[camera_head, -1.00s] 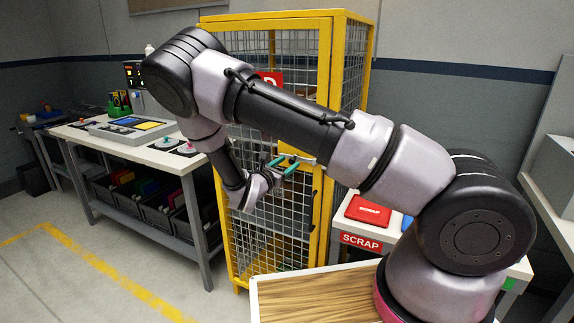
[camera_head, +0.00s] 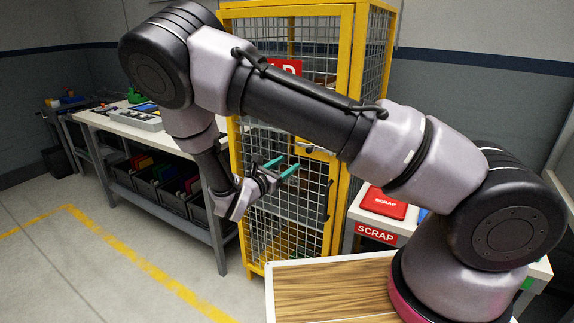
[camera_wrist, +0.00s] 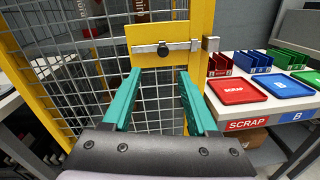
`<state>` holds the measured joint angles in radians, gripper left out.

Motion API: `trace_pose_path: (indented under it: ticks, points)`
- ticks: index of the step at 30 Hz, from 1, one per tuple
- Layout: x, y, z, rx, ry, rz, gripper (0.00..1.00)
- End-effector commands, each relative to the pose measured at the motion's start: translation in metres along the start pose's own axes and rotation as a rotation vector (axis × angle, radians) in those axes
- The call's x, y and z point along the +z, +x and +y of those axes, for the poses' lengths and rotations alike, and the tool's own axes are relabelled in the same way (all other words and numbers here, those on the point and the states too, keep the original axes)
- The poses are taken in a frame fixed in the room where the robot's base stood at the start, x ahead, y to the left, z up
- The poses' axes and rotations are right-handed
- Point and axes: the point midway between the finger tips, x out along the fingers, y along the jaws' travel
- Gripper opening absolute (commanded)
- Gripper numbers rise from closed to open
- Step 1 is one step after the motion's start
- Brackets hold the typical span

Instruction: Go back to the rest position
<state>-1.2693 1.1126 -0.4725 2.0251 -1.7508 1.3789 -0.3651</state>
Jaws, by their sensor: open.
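My gripper (camera_head: 281,168) is open, with nothing between its two teal fingers. In the wrist view my gripper (camera_wrist: 160,95) points at the yellow cage's latch plate. The yellow cage (camera_head: 343,130) has wire mesh sides and stands upright behind my arm; its mesh also fills the left of the wrist view (camera_wrist: 90,75). A metal bolt latch (camera_wrist: 175,47) on the plate lies beyond the fingertips, and a gap shows between them. My arm is bent, raised high at the elbow and hanging down at the wrist. Part of the cage's red sign (camera_head: 285,67) is hidden by my arm.
A wood-topped surface (camera_head: 330,290) lies in front of my arm's base. A white table with a red SCRAP tray (camera_head: 383,203) stands right of the cage. A workbench (camera_head: 150,132) with bins beneath stands left. Open floor with a yellow line (camera_head: 130,255) lies at lower left.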

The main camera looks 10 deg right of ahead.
Motion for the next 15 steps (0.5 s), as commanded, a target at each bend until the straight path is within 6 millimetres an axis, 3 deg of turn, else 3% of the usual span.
trace_pose_path:
  ticks: [4,7,15]
  points:
    - [0.005,0.005,-0.004,-0.032,0.022,0.012,0.59]
    - [0.021,0.015,-0.018,-0.128,0.092,0.049,0.59]
    - [0.085,0.043,-0.091,-0.596,0.462,0.227,0.59]
